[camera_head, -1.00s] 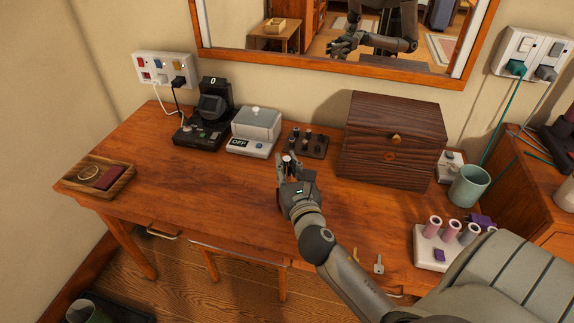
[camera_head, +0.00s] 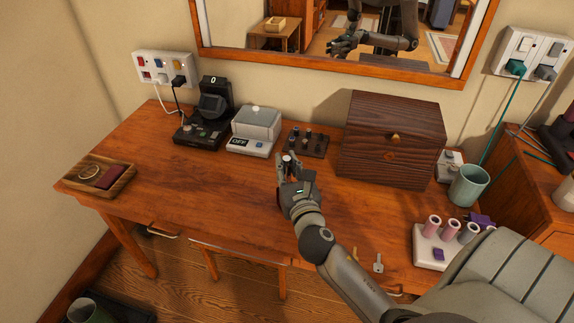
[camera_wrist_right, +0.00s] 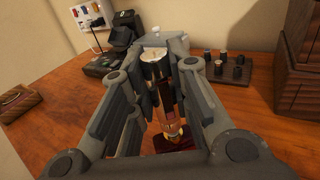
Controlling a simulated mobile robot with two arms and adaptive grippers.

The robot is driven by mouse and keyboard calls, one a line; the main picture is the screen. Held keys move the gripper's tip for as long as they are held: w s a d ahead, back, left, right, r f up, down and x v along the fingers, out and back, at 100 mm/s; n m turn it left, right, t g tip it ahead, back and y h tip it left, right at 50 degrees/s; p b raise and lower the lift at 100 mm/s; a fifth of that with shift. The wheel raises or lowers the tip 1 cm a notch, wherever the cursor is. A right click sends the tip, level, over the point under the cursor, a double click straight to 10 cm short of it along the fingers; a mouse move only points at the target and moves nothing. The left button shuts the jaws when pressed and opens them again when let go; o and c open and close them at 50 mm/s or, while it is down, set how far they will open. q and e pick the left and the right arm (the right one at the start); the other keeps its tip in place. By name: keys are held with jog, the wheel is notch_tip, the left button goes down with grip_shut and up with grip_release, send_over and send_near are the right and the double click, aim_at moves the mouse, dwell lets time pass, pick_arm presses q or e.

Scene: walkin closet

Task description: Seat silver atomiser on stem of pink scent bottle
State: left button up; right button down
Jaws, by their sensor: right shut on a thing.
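My right gripper (camera_head: 289,163) is over the middle of the desk, shut on the silver atomiser (camera_head: 287,157). In the right wrist view, the atomiser's pale round top (camera_wrist_right: 155,57) shows between the fingertips (camera_wrist_right: 157,68). Below it, between the fingers, is a dark red glass bottle with a gold collar (camera_wrist_right: 174,140), which looks like the pink scent bottle. In the head view the gripper hides most of this bottle. The fingers cover the join, so I cannot tell whether the atomiser touches the stem. My left gripper is not in view.
A dark rack with several small knobbed pieces (camera_head: 319,150), a grey-lidded device (camera_head: 255,124) and a wooden chest (camera_head: 391,140) stand behind. A white holder with pink and grey rolls (camera_head: 428,252) and keys (camera_head: 378,263) lie right.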

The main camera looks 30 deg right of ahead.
jog(key=shift+f, duration=0.4)
dwell(0.3)
